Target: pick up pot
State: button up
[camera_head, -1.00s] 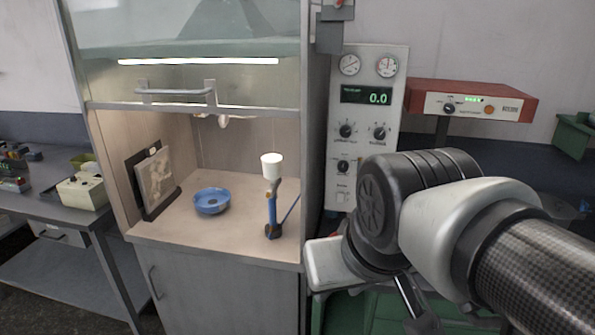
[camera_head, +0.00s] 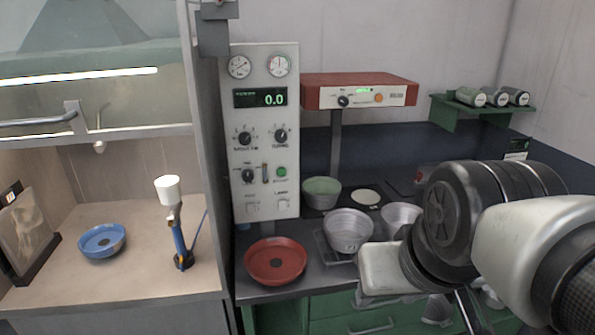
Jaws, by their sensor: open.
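A silver metal pot (camera_head: 348,231) stands on a wire rack on the dark counter. A second silver pot (camera_head: 398,219) stands to its right, partly hidden by my arm. A pot with a pale green inside (camera_head: 321,192) stands behind them. A wide red pan (camera_head: 275,262) sits at the counter's front left. Which of these is the task's pot I cannot tell. My arm fills the lower right, in front of the counter's right part. My gripper's fingertips do not show.
A grey control panel (camera_head: 262,130) divides hood and counter. A red unit (camera_head: 360,92) stands on a post. Green drawers are below.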

aim_at(321, 192)
jog(key=i+l, duration=0.25)
jog(key=i, duration=0.25)
jog(key=i+l+z, duration=0.1)
jog(key=i+l, duration=0.2)
jog(key=i, duration=0.2)
